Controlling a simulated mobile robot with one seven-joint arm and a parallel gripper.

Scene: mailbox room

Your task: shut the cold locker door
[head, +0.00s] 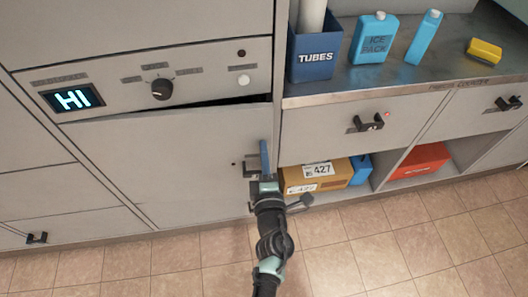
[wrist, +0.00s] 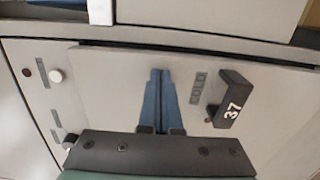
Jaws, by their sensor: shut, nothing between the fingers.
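The cold locker door (head: 165,155) is the grey panel under the control strip in the head view. A dark wedge-shaped gap shows along its top edge, so it stands slightly ajar. In the wrist view the door (wrist: 120,90) fills the middle, with a small "COLD" label and a dark handle (wrist: 232,98) marked 37. My gripper (head: 264,145) is at the right side of the door, next to the handle, partly hiding it. In the wrist view the blue fingers (wrist: 160,73) are together and empty, beside the label. I cannot tell whether they touch the door.
The control strip above has a lit "HI" display (head: 73,98) and a dark knob (head: 162,89). To the right, a counter (head: 440,75) holds a blue TUBES bin (head: 313,55) and ice packs. Below it are drawers and an open shelf with a box (head: 335,178). The tiled floor in front is clear.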

